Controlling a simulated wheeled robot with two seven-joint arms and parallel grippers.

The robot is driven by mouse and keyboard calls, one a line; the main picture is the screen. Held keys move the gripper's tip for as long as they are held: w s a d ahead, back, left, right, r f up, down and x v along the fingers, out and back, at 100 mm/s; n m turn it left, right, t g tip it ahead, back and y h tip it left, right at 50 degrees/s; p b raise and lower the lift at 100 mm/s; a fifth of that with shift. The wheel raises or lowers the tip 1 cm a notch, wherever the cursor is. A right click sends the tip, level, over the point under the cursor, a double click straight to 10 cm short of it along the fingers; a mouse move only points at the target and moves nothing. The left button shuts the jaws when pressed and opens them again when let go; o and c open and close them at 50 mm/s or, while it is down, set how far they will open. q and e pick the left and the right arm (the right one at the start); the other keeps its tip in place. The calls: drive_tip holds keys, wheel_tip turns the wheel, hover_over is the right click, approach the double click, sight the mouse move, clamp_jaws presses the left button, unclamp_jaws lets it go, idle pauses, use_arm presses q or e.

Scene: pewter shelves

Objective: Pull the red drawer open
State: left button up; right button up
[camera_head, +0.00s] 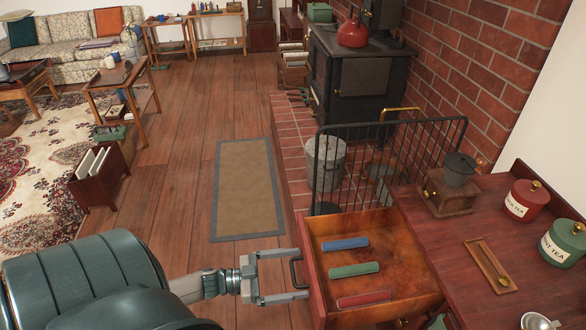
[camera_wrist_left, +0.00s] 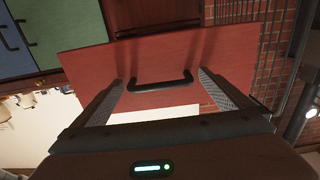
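The red drawer (camera_head: 312,285) is pulled out from the wooden counter, and its inside shows in the head view. Its red front (camera_wrist_left: 90,62) fills the middle of the left wrist view. A black bar handle (camera_wrist_left: 160,84) is fixed to that front and also shows in the head view (camera_head: 295,272). My left gripper (camera_head: 305,272) is at the drawer front, its fingers spread wide on either side of the handle. In the wrist view the fingertips (camera_wrist_left: 160,77) stand apart with gaps beside the handle. My right gripper is not in view.
Blue (camera_head: 345,243), green (camera_head: 354,269) and red (camera_head: 363,298) bars lie in the drawer. A black metal guard (camera_head: 450,135) stands behind it. The counter (camera_head: 445,235) holds a grinder and tea tins. Wooden floor around the mat (camera_head: 245,190) is clear.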

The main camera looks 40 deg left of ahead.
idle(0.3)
use_arm(q)
drive_tip(key=b+v, duration=0.4)
drive_tip(key=v, duration=1.3)
drive_tip(key=shift+s, duration=0.2)
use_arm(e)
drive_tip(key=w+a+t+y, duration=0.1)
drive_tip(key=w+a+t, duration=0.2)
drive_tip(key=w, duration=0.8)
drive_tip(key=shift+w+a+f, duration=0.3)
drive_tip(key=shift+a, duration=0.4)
use_arm(q)
drive_tip(key=shift+a+f, duration=0.15)
